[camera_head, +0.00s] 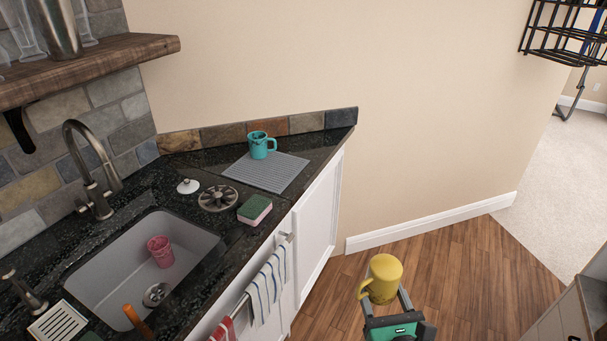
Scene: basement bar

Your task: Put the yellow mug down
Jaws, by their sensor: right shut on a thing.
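The yellow mug (384,277) is at the lower middle right of the head view, in the air over the wood floor. My right gripper (386,299) is shut on the yellow mug from below in the picture. The mug looks slightly tilted, with its handle on the left side. It is apart from the counter (214,158), to the right of the white cabinet. My left gripper is not in view.
A teal mug (260,146) stands on a grey ribbed mat (283,176) at the counter's far end. A sponge (254,209) and a round dark metal piece (218,198) lie nearby. The sink (108,266) holds a pink cup (161,251). Striped towels (269,287) hang in front.

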